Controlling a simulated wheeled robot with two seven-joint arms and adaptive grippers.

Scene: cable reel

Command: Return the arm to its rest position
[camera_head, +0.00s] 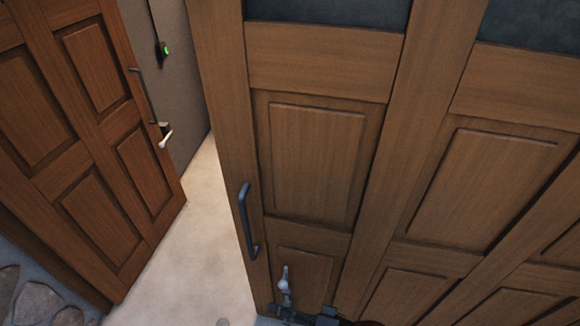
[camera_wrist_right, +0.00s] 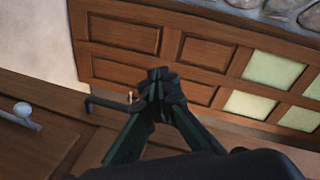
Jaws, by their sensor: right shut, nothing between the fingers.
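My right gripper (camera_head: 278,312) shows only in part at the bottom edge of the head view, low in front of the right wooden door (camera_head: 310,165). In the right wrist view its two dark fingers (camera_wrist_right: 160,78) meet at the tips, with nothing between them. The right door's dark bar handle (camera_head: 247,222) is above and to the left of the gripper in the head view. In the wrist view this handle (camera_wrist_right: 108,105) lies just left of the fingers; I cannot tell whether they touch. My left gripper is not in view.
A left wooden door (camera_head: 90,140) stands open with a dark handle and pale lever (camera_head: 165,138). Another pale lever (camera_head: 285,285) is on the right door. Pale floor (camera_head: 195,240) is clear between the doors. A black device with a green light (camera_head: 164,49) hangs on the wall.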

